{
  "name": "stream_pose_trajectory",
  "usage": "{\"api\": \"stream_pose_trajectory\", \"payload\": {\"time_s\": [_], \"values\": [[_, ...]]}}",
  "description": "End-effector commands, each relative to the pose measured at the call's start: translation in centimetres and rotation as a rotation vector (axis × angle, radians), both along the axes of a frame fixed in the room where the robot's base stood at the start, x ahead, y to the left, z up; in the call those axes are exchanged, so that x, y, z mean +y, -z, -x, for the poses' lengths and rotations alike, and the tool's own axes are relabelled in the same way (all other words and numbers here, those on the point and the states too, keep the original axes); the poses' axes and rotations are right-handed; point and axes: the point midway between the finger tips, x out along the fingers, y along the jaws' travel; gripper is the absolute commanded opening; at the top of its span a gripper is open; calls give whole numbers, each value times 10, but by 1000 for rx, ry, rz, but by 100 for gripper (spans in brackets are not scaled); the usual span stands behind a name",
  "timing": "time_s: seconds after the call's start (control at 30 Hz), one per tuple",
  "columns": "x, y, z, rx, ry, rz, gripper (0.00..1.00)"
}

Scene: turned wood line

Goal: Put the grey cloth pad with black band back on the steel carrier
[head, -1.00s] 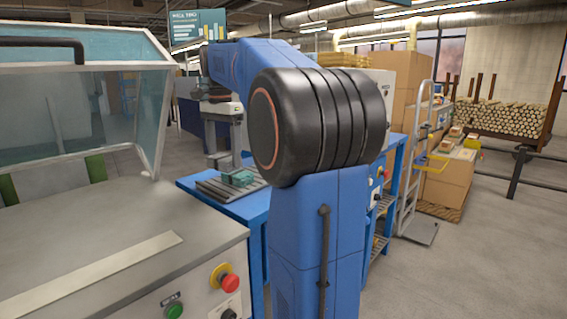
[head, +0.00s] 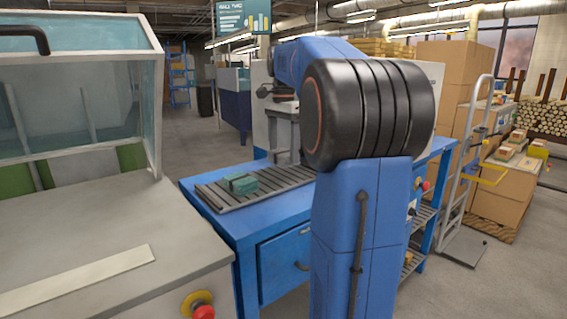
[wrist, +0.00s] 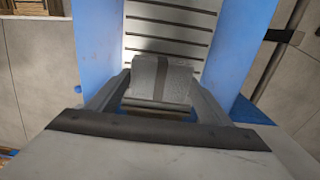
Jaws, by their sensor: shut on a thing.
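In the wrist view, the grey cloth pad (wrist: 145,82) has a dark band (wrist: 178,82) across it. My gripper (wrist: 160,90) is shut on it, one finger at each side. Behind the pad is a grey slatted surface (wrist: 168,22) between two blue sides. I cannot tell whether this is the steel carrier, nor whether the pad touches it. In the head view, the gripper and pad are not seen; my arm blocks part of the scene.
A blue bench (head: 270,220) bears a grey slotted plate (head: 222,203) with a green block (head: 240,184). A grey machine (head: 110,230) with a clear hood stands at left. A hand truck (head: 465,200) and stacked cartons (head: 515,185) stand at right, with open floor (head: 500,280) in front.

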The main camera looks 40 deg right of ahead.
Motion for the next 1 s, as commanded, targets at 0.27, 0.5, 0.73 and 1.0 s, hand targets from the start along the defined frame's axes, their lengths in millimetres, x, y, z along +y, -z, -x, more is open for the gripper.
{"api": "stream_pose_trajectory", "payload": {"time_s": [0.27, 0.5, 0.73, 1.0], "values": [[0, 28, 0, 1, 0, -1, 48], [0, 42, 0, -1, 0, 1, 48], [0, 44, 0, -1, 0, 0, 48], [0, 44, 0, -1, 0, 1, 91]]}}
